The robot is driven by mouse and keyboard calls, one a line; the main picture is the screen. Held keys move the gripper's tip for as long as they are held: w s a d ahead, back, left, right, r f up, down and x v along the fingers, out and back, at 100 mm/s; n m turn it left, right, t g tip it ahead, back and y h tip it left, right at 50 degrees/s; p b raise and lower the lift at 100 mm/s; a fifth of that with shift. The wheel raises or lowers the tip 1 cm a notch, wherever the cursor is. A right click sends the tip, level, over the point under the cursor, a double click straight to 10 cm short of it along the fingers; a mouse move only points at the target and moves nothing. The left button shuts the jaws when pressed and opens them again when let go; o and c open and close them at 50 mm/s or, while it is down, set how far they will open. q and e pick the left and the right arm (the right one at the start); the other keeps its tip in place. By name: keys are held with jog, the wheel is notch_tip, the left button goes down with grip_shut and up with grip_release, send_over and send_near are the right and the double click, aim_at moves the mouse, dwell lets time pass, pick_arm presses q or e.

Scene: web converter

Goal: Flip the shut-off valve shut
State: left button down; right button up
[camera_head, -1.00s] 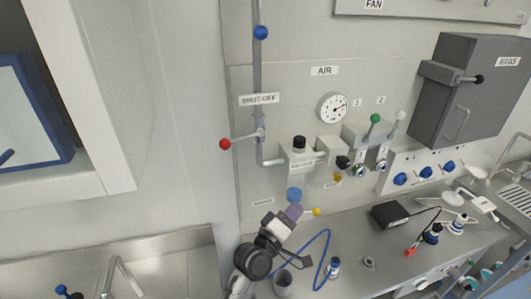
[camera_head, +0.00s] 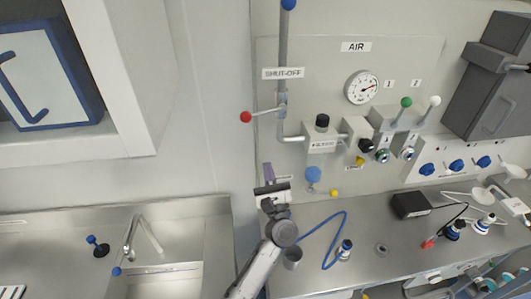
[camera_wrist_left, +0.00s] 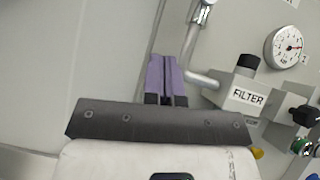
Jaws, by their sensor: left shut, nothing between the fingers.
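The shut-off valve is on a vertical grey pipe under the SHUT-OFF label (camera_head: 283,73). Its lever ends in a red ball (camera_head: 246,117) and sticks out to the left, nearly level, from the valve body (camera_head: 282,105). In the left wrist view the lower part of the valve (camera_wrist_left: 203,12) shows at the top edge; the red ball is out of that view. My left gripper (camera_head: 267,170) is shut and empty, below the lever and apart from it, pointing up. Its purple fingers (camera_wrist_left: 166,75) lie together in the left wrist view. My right gripper is not in view.
Right of the pipe are the filter (camera_head: 321,135), a gauge (camera_head: 361,87) and green and white levers (camera_head: 406,102). A steel counter (camera_head: 330,272) holds a blue hose (camera_head: 328,243) and a black box (camera_head: 411,205). The wall left of the red ball is clear.

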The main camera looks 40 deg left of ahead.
pick_arm(q)
jog(key=s+d+r+p+x, duration=0.1)
jog(key=r+p+x, duration=0.1)
jog(key=p+x, duration=0.4)
jog(key=shift+x, duration=2.7)
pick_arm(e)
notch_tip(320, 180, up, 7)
pick_arm(q)
jog(key=shift+s+r, duration=0.15)
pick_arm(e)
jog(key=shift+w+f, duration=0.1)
